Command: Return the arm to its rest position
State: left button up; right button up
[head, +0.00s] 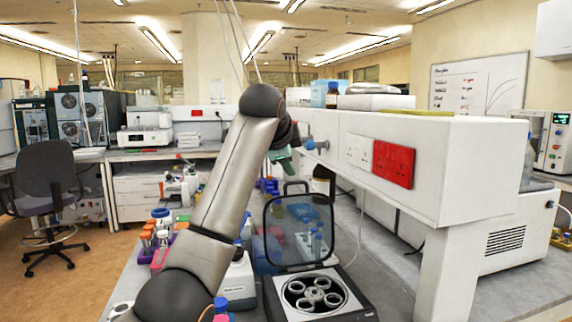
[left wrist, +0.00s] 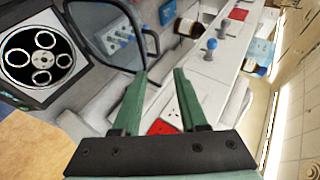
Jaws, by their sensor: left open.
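My left arm rises from the bottom of the head view and bends at a dark elbow. My left gripper (head: 284,163) hangs beyond it, partly hidden by the arm, above the bench and beside the white shelf unit. The left wrist view shows the two green fingers of my left gripper (left wrist: 161,74) spread apart, with nothing between them. My right gripper is in neither view.
A centrifuge (head: 354,302) stands on the bench with its lid (head: 298,228) raised. The white shelf unit (head: 440,140) with a red socket panel (head: 393,163) runs along the right. Tube racks (head: 159,256) stand left of my arm. An office chair (head: 48,170) stands on the floor.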

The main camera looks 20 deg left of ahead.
pick_arm(q)
jog(key=shift+v, duration=1)
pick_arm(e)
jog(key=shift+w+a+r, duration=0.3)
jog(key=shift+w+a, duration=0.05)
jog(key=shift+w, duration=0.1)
